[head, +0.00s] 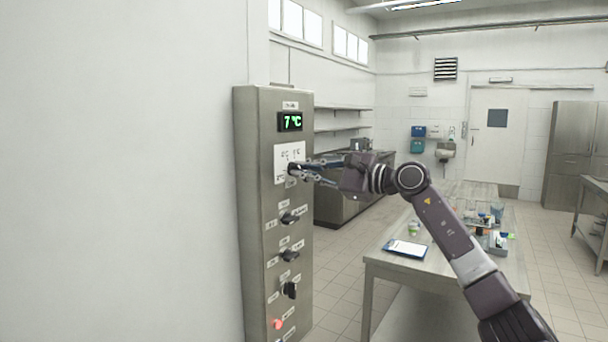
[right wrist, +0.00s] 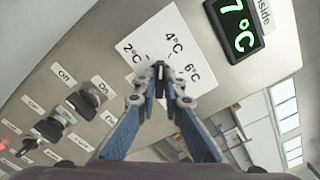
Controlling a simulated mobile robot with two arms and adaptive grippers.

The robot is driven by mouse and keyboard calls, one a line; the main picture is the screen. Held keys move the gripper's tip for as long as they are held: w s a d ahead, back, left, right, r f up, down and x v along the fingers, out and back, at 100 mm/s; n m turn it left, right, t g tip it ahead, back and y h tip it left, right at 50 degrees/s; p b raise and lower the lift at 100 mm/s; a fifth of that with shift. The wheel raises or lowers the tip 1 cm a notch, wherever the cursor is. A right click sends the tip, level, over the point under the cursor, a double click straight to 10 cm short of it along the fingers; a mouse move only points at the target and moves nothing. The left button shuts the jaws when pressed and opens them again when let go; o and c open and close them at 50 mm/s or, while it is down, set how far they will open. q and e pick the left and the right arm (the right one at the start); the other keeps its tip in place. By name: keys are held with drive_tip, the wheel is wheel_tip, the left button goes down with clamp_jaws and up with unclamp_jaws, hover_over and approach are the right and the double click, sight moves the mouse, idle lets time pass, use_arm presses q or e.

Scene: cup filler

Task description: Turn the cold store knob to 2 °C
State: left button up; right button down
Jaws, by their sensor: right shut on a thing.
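The tall metal control cabinet (head: 245,210) stands at left centre in the head view. Its green display (head: 290,121) reads 7 °C, also seen in the right wrist view (right wrist: 236,28). Below it is a white dial plate (head: 283,153), marked 2 °C, 4 °C and 6 °C in the right wrist view (right wrist: 150,38). My right gripper (head: 297,172) is shut on the dark cold store knob (right wrist: 159,70) on this plate. The fingers hide much of the knob, and I cannot tell which mark it points to. My left gripper is not in view.
Below the dial are several black switches (head: 289,218) with small labels and a red lamp (head: 278,323). A table (head: 390,268) with a clipboard (head: 405,249) and small items stands to the right, below my right arm. The tiled floor between cabinet and table is clear.

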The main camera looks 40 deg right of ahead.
drive_tip(key=shift+f+n+b, duration=0.15)
drive_tip(key=shift+n+b, duration=0.5)
drive_tip(key=shift+n, duration=3.05)
drive_tip(key=c, duration=2)
unclamp_jaws()
drive_tip(key=shift+c, duration=0.2)
drive_tip(key=v, duration=1.2)
